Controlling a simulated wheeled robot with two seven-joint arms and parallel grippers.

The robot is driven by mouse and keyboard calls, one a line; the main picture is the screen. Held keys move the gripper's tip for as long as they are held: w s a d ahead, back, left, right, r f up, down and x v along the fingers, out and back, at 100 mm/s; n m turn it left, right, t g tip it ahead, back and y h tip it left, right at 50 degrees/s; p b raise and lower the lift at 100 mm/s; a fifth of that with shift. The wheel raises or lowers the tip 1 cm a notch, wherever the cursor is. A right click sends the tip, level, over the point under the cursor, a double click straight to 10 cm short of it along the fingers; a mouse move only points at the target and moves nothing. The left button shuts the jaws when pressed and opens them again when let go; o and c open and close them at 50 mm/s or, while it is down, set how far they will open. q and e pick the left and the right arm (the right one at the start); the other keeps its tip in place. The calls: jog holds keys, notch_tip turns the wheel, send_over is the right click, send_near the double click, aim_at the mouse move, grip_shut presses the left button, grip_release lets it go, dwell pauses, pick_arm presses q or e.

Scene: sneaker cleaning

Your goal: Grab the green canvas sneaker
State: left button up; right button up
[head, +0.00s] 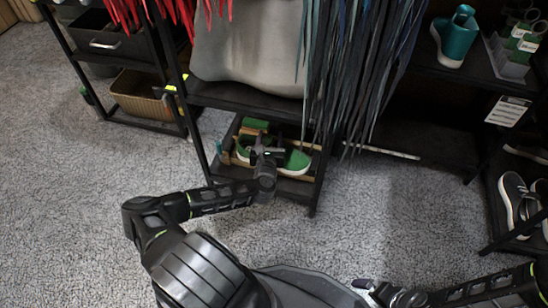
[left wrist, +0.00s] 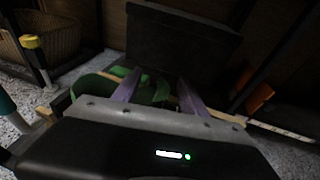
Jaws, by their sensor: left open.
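The green canvas sneaker (head: 297,162), with a pale sole, sits in a wooden tray on the low shelf in the head view. More green (head: 243,147) shows to the left of my gripper, and I cannot tell if it is a second shoe. My left gripper (head: 262,152) is over the tray, between the two green parts, and hides some of them. In the left wrist view its two fingers (left wrist: 160,78) are apart, with green canvas (left wrist: 150,91) showing between and beyond them. Contact is unclear. My right gripper (head: 372,290) is low at the bottom right, away from the shelf.
The black shelf (head: 250,98) stands over the tray, with a grey bin (head: 245,50) and hanging laces (head: 365,70) above. A woven basket (head: 140,95) is at left. Dark sneakers (head: 520,200) stand on a right rack. The carpet (head: 380,225) in front is clear.

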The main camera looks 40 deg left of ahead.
pick_arm(q)
jog(key=shift+w+a+f, duration=0.1)
jog(key=shift+w+a, duration=0.2)
jog(key=shift+w, duration=0.15)
jog(key=shift+c, duration=0.4)
grip_shut()
dwell(1.1)
